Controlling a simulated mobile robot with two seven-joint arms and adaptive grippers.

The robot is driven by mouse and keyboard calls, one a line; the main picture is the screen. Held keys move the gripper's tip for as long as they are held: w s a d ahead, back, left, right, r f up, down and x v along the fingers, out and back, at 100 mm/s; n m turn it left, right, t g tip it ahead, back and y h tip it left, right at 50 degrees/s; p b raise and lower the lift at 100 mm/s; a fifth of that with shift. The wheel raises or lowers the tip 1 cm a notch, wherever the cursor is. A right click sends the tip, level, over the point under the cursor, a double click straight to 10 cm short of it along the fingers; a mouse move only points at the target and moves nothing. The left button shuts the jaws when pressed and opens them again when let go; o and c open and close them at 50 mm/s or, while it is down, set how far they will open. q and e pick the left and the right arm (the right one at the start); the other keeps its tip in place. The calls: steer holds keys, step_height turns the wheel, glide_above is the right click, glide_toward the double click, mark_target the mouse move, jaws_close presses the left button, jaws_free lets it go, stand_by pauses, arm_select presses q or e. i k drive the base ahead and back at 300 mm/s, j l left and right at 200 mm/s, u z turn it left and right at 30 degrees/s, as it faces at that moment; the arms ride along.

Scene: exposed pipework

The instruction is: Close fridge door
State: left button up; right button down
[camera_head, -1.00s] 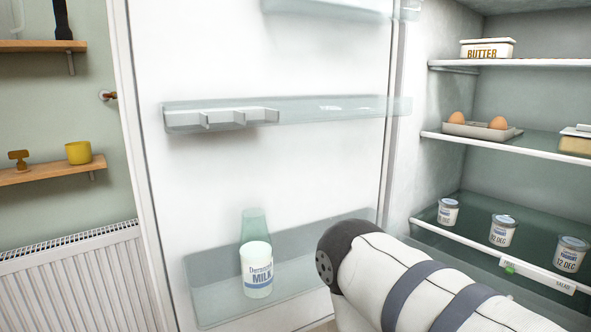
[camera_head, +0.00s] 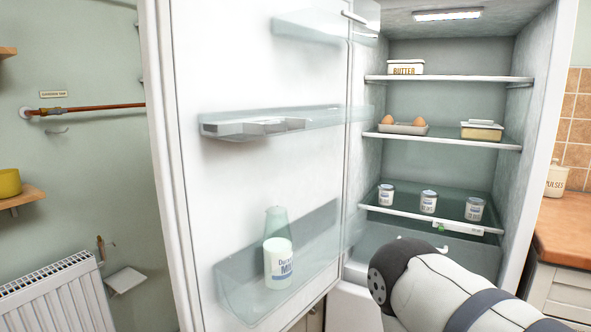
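The fridge door (camera_head: 260,180) stands wide open on the left, its inner side facing me. Its clear shelves hold an egg rack (camera_head: 253,126) and, at the bottom, a milk bottle (camera_head: 278,262). One of my arms comes in from the lower right, in front of the fridge's lower part and right of the door. Neither gripper shows in the head view.
Fridge shelves carry a butter box (camera_head: 405,68), eggs in a tray (camera_head: 403,127), a butter dish (camera_head: 481,130) and several yogurt pots (camera_head: 428,201). A radiator (camera_head: 55,293) and copper pipe (camera_head: 90,108) are on the left wall. A wooden counter (camera_head: 564,235) stands right.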

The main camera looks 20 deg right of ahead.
mark_target(247, 102)
steer(key=i+j+z, duration=0.2)
steer(key=j+z, duration=0.15)
steer(key=i+j+z, duration=0.1)
steer(key=j+z, duration=0.3)
steer(key=i+j+z, duration=0.1)
steer(key=j+z, duration=0.25)
steer(key=j, duration=0.15)
steer(key=i+j+z, duration=0.35)
steer(key=j+z, duration=0.4)
steer(key=i+j+z, duration=0.15)
steer(key=j+z, duration=0.2)
steer(key=j, duration=0.25)
steer(key=j+z, duration=0.4)
steer(key=j, duration=0.1)
